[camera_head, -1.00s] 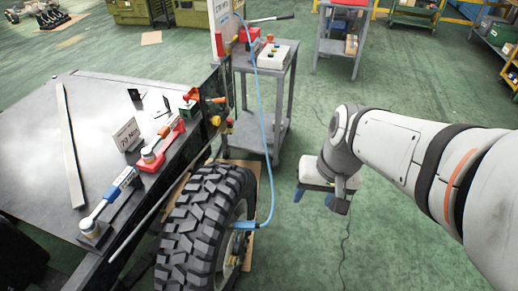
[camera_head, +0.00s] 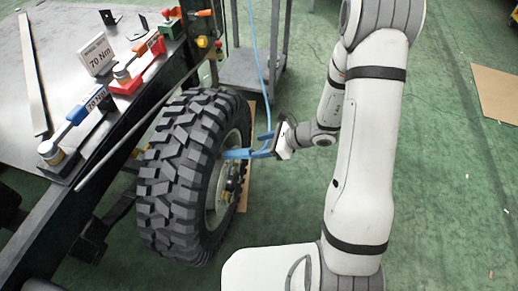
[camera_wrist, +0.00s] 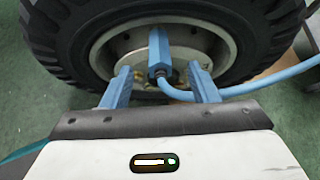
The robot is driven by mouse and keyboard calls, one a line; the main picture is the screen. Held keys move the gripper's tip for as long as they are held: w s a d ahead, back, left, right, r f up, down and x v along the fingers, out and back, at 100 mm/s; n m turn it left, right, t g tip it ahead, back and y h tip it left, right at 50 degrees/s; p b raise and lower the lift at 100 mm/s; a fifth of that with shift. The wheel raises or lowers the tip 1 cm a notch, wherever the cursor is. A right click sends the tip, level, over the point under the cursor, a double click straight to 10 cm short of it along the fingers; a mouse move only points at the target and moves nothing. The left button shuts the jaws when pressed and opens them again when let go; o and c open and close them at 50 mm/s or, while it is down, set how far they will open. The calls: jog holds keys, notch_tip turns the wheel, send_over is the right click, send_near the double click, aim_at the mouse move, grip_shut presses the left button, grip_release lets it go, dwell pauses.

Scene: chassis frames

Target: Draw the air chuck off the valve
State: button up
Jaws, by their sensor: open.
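The blue air chuck (camera_wrist: 159,52) sits at the wheel's rim in the wrist view, with its blue hose (camera_wrist: 235,90) curving off to the right. In the head view the chuck (camera_head: 236,154) sticks out sideways from the wheel. My gripper (camera_wrist: 162,88) is open, its two blue fingers on either side of the chuck's near end with gaps showing. In the head view my gripper (camera_head: 268,148) is beside the wheel, close to the chuck and hose. The valve is hidden behind the chuck.
The black tyre (camera_head: 180,180) stands beside a dark bench (camera_head: 55,60) that holds torque wrenches and a "70 Nm" sign (camera_head: 97,55). A grey cart (camera_head: 240,70) stands behind. Green floor is open to the right, with a cardboard sheet (camera_head: 497,92) there.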

aim_at(243, 150)
jog(key=b+x, duration=0.3)
jog(key=x, duration=0.4)
jog(key=shift+d+f+b, duration=0.1)
jog(key=shift+f+b, duration=0.1)
jog(key=shift+b, duration=0.2)
jog(key=shift+b+x, duration=0.6)
jog(key=shift+x, duration=0.4)
jog(key=shift+r, duration=0.2)
jog(key=shift+c, duration=0.2)
jog(key=shift+w, duration=0.1)
jog(key=c, duration=1.1)
grip_shut()
jog(key=shift+p+v, duration=0.4)
jog(key=shift+v, duration=0.45)
jog(key=shift+s+p+v, duration=0.25)
jog(key=shift+p+v, duration=0.45)
jog(key=shift+v, duration=0.8)
